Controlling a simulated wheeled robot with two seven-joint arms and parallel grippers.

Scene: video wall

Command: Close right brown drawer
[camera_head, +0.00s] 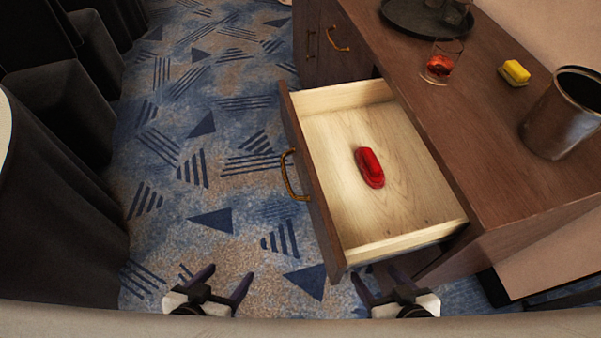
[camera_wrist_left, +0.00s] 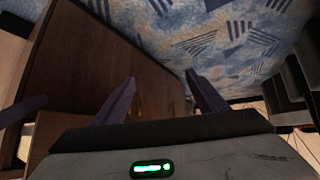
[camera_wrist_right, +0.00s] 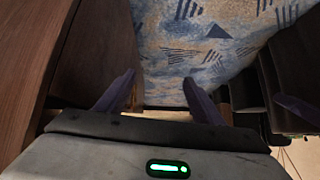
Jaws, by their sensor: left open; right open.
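The brown drawer (camera_head: 314,209) is pulled far out of the brown desk (camera_head: 510,200), with a curved brass handle (camera_head: 291,174) on its front. A red object (camera_head: 369,167) lies inside on the pale wood bottom. My left gripper (camera_head: 221,284) is open and empty at the bottom of the head view, left of the drawer front and apart from it. My right gripper (camera_head: 383,286) is open and empty, just below the drawer's near side in the head view. The wrist views show the left fingers (camera_wrist_left: 160,95) and right fingers (camera_wrist_right: 160,90) spread with nothing between.
The desktop holds a dark tray (camera_head: 415,22), a glass with red contents (camera_head: 441,62), a yellow block (camera_head: 514,72) and a metal bin (camera_head: 562,115). Another handled front (camera_head: 335,40) is shut farther back. Dark draped furniture (camera_head: 55,200) stands left; carpet (camera_head: 215,150) between is clear.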

